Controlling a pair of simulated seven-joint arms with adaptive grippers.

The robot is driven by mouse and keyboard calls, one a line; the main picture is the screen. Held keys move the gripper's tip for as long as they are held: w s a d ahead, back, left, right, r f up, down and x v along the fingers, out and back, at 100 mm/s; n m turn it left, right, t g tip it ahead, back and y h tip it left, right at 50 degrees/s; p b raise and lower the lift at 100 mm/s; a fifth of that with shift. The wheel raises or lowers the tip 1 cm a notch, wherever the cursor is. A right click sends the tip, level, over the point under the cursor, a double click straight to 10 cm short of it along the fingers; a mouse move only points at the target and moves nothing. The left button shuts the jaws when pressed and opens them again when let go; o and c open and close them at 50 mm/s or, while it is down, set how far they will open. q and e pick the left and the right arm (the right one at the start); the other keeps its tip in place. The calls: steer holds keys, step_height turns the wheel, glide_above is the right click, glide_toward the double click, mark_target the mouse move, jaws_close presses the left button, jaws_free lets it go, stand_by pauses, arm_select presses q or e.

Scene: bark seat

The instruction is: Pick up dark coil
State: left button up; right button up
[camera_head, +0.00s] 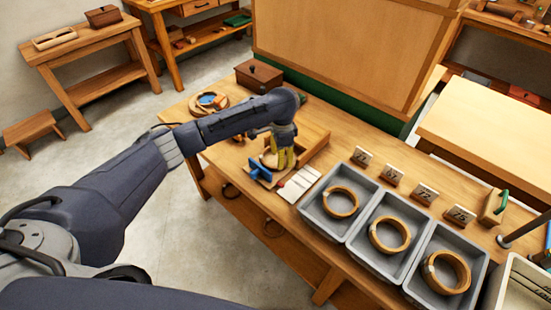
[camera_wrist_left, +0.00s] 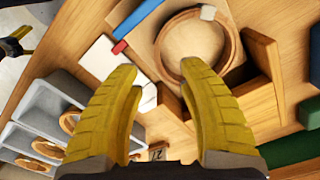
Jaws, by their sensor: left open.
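A brown coil (camera_wrist_left: 232,45) with a pale clip (camera_wrist_left: 207,12) lies on a square wooden board in the left wrist view. In the head view its place is mostly hidden by my left gripper (camera_head: 283,158). That gripper points down over the wooden tray (camera_head: 318,140). In the wrist view my left gripper (camera_wrist_left: 157,75) has its yellow fingers spread apart with nothing between them, and the coil is beyond the right fingertip. Lighter coils lie in three grey bins: left (camera_head: 341,202), middle (camera_head: 390,234) and right (camera_head: 446,272). My right gripper is out of view.
A blue piece (camera_head: 261,169) and white cards (camera_head: 298,184) lie beside the wooden tray. Numbered blocks (camera_head: 425,193) stand behind the bins. A dark wooden box (camera_head: 259,76) and a round ring-shaped piece (camera_head: 209,101) stand at the bench's far end.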

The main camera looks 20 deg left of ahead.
arm_select(q)
steer(key=shift+a+f, duration=0.1)
steer(key=shift+f, duration=2.7)
steer(key=shift+c, duration=0.2)
jaws_close()
